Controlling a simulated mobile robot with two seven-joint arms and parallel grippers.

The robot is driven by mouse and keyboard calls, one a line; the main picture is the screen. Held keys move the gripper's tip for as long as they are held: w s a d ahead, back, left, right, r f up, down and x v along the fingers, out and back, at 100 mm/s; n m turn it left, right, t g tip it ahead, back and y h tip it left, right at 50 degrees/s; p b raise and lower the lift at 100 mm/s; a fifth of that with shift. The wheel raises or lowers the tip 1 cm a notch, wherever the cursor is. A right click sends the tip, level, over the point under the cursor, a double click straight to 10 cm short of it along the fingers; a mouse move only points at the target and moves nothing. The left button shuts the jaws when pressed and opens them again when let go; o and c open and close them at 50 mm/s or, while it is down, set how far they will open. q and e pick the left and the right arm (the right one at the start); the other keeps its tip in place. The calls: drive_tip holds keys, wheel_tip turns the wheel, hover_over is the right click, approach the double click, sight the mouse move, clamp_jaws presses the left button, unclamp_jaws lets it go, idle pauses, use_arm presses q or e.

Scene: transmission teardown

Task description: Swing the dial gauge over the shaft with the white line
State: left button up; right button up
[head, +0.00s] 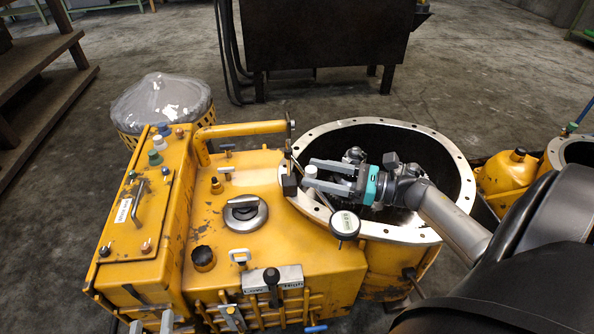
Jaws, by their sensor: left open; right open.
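The dial gauge (345,224) has a round white face and hangs at the near rim of the open round housing (462,180). A thin rod runs from it up and left towards a black block (289,186) on the rim. My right gripper (308,174) reaches in from the right, over the opening, with its fingers pointing left. It is open, and a small white knob (310,171) shows at its fingertips; I cannot tell whether they touch. Metal shaft parts (355,155) show behind the gripper; no white line can be made out. My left gripper (151,324), open, shows only its fingertips at the bottom edge.
The yellow transmission case (300,245) carries a pipe (245,128), a round cap (245,213) and a Low/High lever (271,277). A covered basket (160,100) stands behind it. Yellow parts (508,172) sit at right.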

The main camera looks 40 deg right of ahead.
use_arm(q)
drive_tip(key=shift+s+d+r+n+t+h+b, duration=0.2)
drive_tip(key=shift+s+d+r+t+b, duration=0.15)
drive_tip(key=shift+t, duration=0.25)
drive_tip(key=shift+s+d+r+n+t+h+b, duration=0.1)
drive_tip(key=shift+d+r+t+h+b, duration=0.15)
drive_tip(key=shift+r+t, duration=0.25)
use_arm(e)
drive_tip(key=shift+x, duration=2.5)
use_arm(q)
drive_tip(key=shift+f, duration=0.1)
use_arm(e)
clamp_jaws()
